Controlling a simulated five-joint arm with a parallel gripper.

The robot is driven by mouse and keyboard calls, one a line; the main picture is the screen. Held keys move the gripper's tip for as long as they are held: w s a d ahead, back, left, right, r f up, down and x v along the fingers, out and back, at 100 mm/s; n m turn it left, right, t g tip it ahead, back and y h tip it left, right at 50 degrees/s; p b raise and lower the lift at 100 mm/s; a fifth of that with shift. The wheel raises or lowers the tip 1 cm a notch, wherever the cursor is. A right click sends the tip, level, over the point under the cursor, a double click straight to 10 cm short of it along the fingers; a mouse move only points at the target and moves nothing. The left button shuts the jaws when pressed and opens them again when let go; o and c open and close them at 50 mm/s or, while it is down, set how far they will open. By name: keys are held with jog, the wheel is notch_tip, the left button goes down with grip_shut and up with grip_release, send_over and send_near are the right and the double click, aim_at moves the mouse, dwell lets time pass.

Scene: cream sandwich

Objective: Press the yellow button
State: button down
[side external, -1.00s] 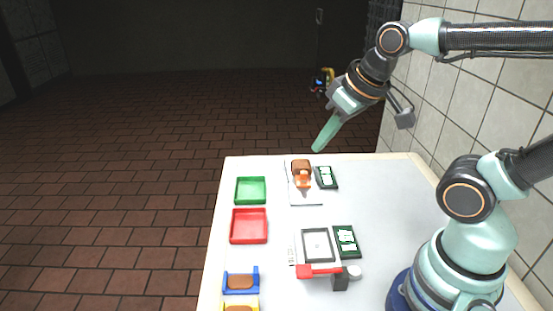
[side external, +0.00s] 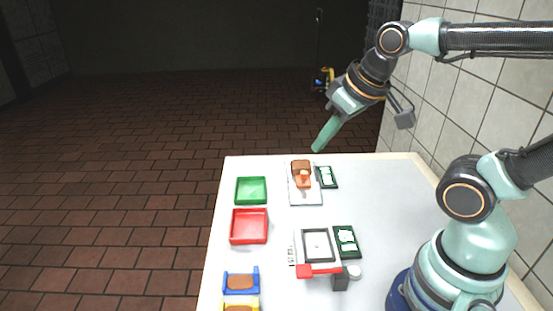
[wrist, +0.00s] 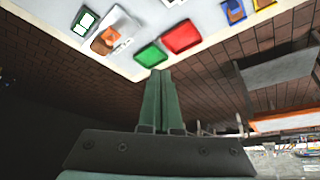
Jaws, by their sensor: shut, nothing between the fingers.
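I cannot make out a distinct yellow button in either view. A yellow holder (side external: 241,307) with a brown piece in it sits at the bottom edge of the side view, partly cut off. A yellow patch also shows at the top right of the wrist view (wrist: 264,4). My gripper (side external: 317,148) is shut and empty, its green fingers pointing down and left above the table's far edge. It touches nothing. In the wrist view its fingers (wrist: 161,73) are together, below the green tray.
On the table lie a green tray (side external: 251,190), a red tray (side external: 249,227), a blue holder (side external: 240,282), a white plate (side external: 307,198) with brown and orange pieces, dark green boards (side external: 327,177), and a red-handled device (side external: 320,270). The table's right part is clear. A tiled wall (side external: 500,90) stands right.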

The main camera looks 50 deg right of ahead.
dwell(0.3)
jog(key=w+d+r+n+g, duration=0.1)
jog(key=w+d+r+n, duration=0.1)
jog(key=w+d, duration=0.45)
jog(key=w+d+r+n+g, duration=0.1)
jog(key=w+d+n+g, duration=0.2)
jog(key=w, duration=0.6)
jog(key=w+d+f+n, duration=0.2)
jog(key=w+d+f, duration=0.2)
jog(key=d+f, duration=0.2)
jog(key=w+d+f+n+g, duration=0.1)
jog(key=w+d+f+n, duration=0.1)
jog(key=d+f, duration=0.3)
jog(key=w+d, duration=0.1)
jog(key=d, duration=0.2)
jog(key=shift+w+d+f, duration=0.3)
jog(key=shift+w+f, duration=0.05)
jog(key=shift+f, duration=0.05)
jog(key=shift+f, duration=0.1)
jog(key=f, duration=1.3)
jog(key=shift+w+f, duration=0.2)
jog(key=shift+f, duration=0.2)
